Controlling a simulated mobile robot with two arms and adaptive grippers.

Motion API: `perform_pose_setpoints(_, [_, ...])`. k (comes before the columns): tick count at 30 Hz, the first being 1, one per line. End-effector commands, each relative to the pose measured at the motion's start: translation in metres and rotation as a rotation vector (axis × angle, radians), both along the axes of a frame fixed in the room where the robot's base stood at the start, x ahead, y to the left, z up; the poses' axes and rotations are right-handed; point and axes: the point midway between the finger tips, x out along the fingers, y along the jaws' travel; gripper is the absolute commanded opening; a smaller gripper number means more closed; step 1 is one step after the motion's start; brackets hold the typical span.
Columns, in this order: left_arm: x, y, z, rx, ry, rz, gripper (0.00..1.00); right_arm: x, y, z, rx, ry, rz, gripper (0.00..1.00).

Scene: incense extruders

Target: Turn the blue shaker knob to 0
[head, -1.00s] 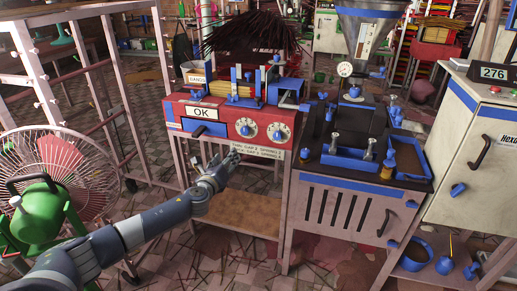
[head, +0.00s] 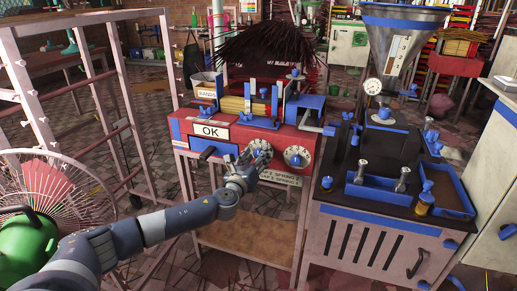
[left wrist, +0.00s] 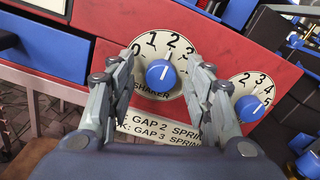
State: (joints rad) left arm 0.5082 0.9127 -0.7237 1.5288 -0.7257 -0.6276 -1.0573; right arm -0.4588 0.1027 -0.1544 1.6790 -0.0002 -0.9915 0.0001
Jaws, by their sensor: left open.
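The blue shaker knob (left wrist: 162,75) sits on a white dial on the red machine front (head: 232,133). My left gripper (left wrist: 164,83) is open, with one finger on each side of the knob in this view. I cannot tell whether the fingers touch it. In the head view the left gripper (head: 252,164) is in front of the shaker dial (head: 261,147) and partly covers it. My right gripper is not in view.
A second blue knob (left wrist: 249,108) on its own dial is close to the right. A blue drawer front (left wrist: 50,47) is at the left. The dark-topped machine (head: 385,195) stands to the right, and a fan (head: 45,195) is at the left.

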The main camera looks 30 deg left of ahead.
Motion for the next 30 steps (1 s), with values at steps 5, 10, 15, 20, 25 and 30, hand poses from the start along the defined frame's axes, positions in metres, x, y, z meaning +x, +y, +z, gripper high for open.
perform_pose_setpoints(5, [-0.0006,-0.0030,-0.0005,0.000,0.001,0.001,0.47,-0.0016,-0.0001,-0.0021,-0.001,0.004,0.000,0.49])
perform_pose_setpoints(10, [-0.0006,-0.0031,-0.0007,0.000,0.001,0.001,0.47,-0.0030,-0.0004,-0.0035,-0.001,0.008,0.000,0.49])
perform_pose_setpoints(15, [-0.0006,-0.0030,-0.0007,0.000,0.001,0.001,0.29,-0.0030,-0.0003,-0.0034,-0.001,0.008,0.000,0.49])
perform_pose_setpoints(20, [-0.0005,-0.0029,-0.0008,0.000,0.001,0.001,0.03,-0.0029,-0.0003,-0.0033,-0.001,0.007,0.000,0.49])
perform_pose_setpoints(25, [-0.0006,-0.0028,-0.0009,-0.004,0.000,0.001,0.03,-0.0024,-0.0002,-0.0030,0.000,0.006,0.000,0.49])
perform_pose_setpoints(30, [-0.0009,-0.0029,-0.0019,-0.036,-0.006,0.001,0.03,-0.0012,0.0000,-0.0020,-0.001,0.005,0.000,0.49])
